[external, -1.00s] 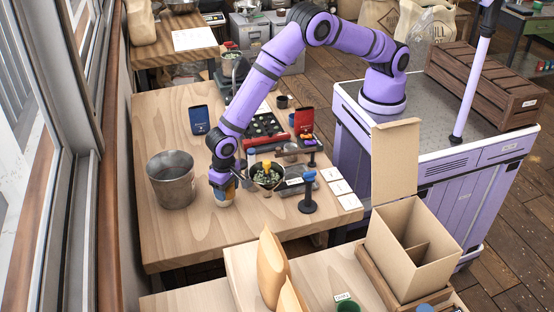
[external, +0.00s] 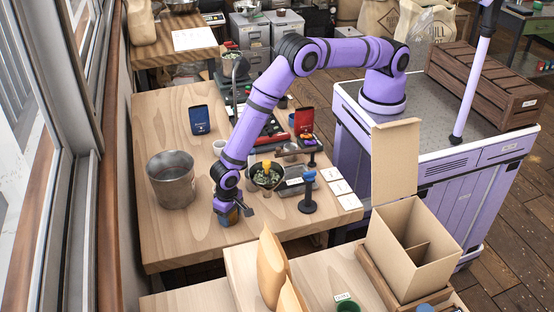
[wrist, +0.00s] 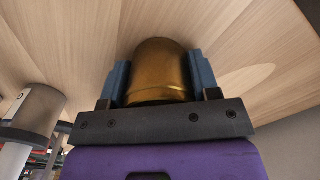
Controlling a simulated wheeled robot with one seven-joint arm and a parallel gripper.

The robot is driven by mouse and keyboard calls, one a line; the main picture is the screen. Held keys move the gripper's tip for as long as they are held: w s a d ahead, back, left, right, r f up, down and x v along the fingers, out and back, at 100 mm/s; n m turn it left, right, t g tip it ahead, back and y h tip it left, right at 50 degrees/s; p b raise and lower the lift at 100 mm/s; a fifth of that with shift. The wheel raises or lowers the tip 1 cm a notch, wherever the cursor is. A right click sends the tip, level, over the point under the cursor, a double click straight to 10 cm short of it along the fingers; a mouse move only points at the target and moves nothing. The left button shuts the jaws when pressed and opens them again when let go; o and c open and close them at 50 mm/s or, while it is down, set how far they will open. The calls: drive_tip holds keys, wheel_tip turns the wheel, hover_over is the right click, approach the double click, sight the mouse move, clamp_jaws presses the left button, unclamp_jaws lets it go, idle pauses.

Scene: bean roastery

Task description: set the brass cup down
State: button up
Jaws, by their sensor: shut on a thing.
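The brass cup (wrist: 160,72) is held between the two blue fingers of my gripper (wrist: 158,85), seen close in the wrist view. The fingers press on its left and right sides. In the external view my gripper (external: 229,209) is low over the front part of the wooden table (external: 180,236). The cup (external: 230,218) shows there only partly, below the gripper. I cannot tell whether its base touches the table.
A metal bucket (external: 171,182) stands left of my gripper. A dark bowl of greenery (external: 266,176) and a blue-topped stand (external: 308,193) are to the right. A white cup (external: 219,147) stands behind. The table's front left is clear.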

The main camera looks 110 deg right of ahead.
drive_tip(key=o, duration=1)
drive_tip(key=shift+c, duration=0.2)
wheel_tip(320, 180, up, 12)
drive_tip(key=shift+r, duration=0.15)
